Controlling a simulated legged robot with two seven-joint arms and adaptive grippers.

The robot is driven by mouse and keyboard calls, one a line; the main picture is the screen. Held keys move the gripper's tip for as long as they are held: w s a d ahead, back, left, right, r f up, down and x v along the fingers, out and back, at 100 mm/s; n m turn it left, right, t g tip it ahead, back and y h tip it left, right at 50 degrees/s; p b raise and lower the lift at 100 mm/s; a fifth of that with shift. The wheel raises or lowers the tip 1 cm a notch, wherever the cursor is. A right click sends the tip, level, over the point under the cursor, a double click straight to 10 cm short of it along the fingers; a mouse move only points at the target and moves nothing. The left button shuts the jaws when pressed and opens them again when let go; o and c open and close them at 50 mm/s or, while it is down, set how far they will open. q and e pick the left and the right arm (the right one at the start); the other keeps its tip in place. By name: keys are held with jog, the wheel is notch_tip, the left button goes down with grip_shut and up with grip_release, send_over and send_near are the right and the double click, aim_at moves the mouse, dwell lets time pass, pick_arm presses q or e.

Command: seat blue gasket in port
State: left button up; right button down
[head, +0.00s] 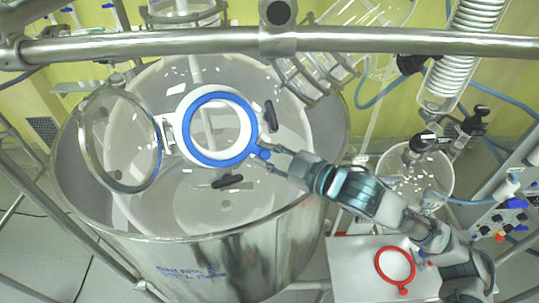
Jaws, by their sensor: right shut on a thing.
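The blue gasket (188,140) is a ring with a small tab at its lower right. In the head view it overlaps the white ring of the port (243,124) on the vessel's top. White shows outside the blue at the upper left and inside it at the right, so the two rings look off-centre. I cannot tell whether they touch. My right gripper (269,160) is shut on the gasket's tab, at the port's lower right. My left gripper is not in view.
A round glass cover (82,145) stands hinged open left of the port. Black clamp handles (228,182) lie around it. A metal rail (400,41) crosses above. A red gasket (381,268) lies on a white table (350,270) at lower right. A glass vessel (440,175) stands at right.

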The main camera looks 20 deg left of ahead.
jog(key=shift+s+a+r, duration=0.1)
jog(key=shift+s+a, duration=0.15)
jog(key=shift+a, duration=0.4)
jog(key=c, duration=1)
grip_release()
jog(key=shift+a, duration=0.25)
jog(key=shift+c, duration=0.2)
jog(key=shift+o, duration=0.7)
jog(key=shift+a, duration=0.3)
jog(key=shift+d, duration=0.25)
jog(key=v, duration=1)
jog(key=shift+s+d, duration=0.1)
jog(key=shift+d, duration=0.15)
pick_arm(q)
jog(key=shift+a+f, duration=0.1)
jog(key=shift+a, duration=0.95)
pick_arm(e)
jog(key=shift+s+d, duration=0.2)
jog(key=shift+s, duration=0.05)
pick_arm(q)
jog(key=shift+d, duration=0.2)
pick_arm(e)
jog(key=shift+d, duration=0.35)
